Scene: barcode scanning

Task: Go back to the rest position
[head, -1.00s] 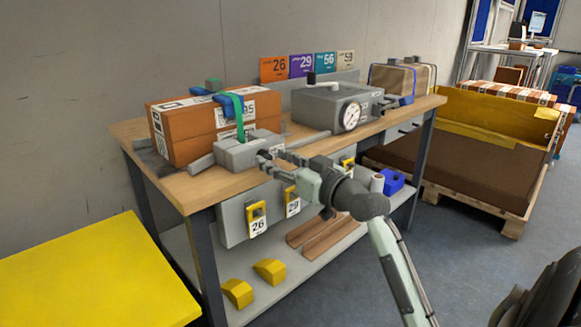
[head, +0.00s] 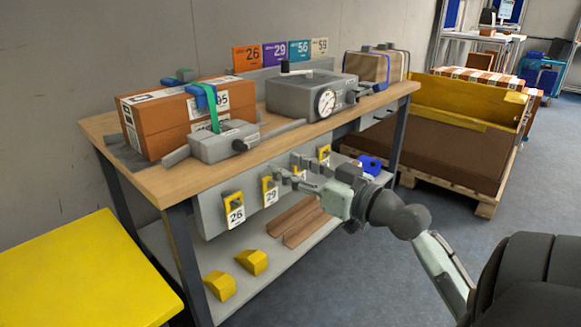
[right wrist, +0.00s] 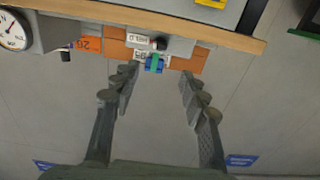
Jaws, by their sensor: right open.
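My right gripper (head: 290,180) is open and empty in front of the workbench (head: 150,186), below the level of its top. Its two fingers (right wrist: 158,95) stand wide apart in the right wrist view with nothing between them. My left gripper is out of view. An orange-brown box (head: 165,130) with white labels and a green and blue strap sits on the bench top. A grey strapping tool (head: 222,141) stands against its near side, apart from my gripper.
A grey device with a dial gauge (head: 300,97) and a brown parcel (head: 375,66) stand farther along the bench. Yellow tags (head: 234,208) hang on its front. A yellow table (head: 85,275) is at lower left. A large crate (head: 450,135) is at right. The grey floor between is clear.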

